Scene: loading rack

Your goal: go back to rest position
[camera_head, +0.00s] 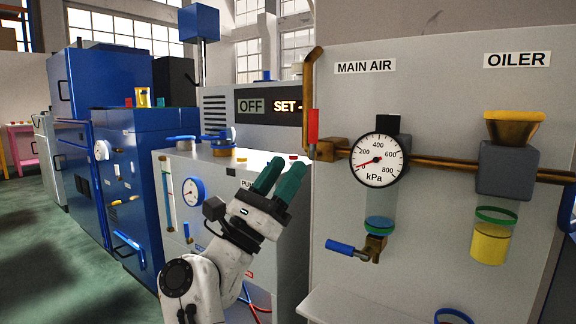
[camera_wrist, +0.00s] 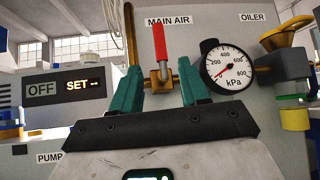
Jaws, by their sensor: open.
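My gripper (camera_head: 281,182) is raised in front of the grey pump cabinet in the head view, with its green fingers pointing up and to the right. In the wrist view my gripper (camera_wrist: 160,92) has its two green fingers apart, with nothing between them that it touches. Beyond the fingers stands a red-handled valve (camera_wrist: 158,45) on a brass pipe, upright. In the head view this red valve handle (camera_head: 313,127) is above and to the right of my fingertips, apart from them.
A grey panel (camera_head: 440,95) labelled MAIN AIR and OILER stands at right, with a pressure gauge (camera_head: 379,160), a blue-handled drain valve (camera_head: 345,248) and an oiler (camera_head: 492,235). A display (camera_head: 270,105) reads OFF and SET. Blue machines (camera_head: 135,180) stand at left; green floor is free there.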

